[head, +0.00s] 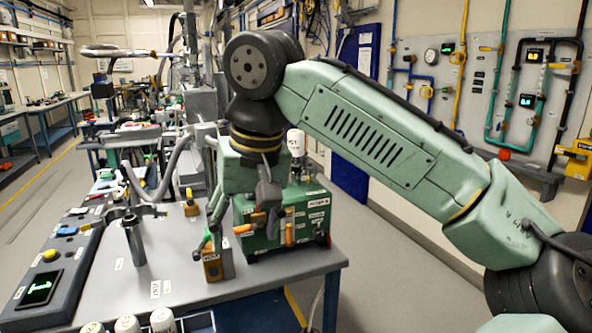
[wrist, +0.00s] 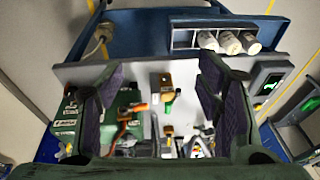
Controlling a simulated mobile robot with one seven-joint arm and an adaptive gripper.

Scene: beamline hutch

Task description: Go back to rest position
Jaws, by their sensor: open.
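My gripper (head: 238,238) hangs from my green arm over the grey bench, near its right end. Its two fingers are spread apart, in front of the green labelled box (head: 318,212). In the wrist view my gripper (wrist: 158,88) is open, with dark pads on both fingers and nothing held between them. A small block with an orange-brown face (head: 212,267) stands on the bench close by the left fingertip in the head view. Whether they touch cannot be told. The green box also shows in the wrist view (wrist: 68,115), partly hidden by a finger.
A metal post (head: 134,243) stands on the bench to the left. A control strip (head: 40,262) with a lit green display runs along the left edge. Several white-capped bottles (wrist: 228,42) sit in a rack at the bench front. Floor to the right (head: 400,275) is clear.

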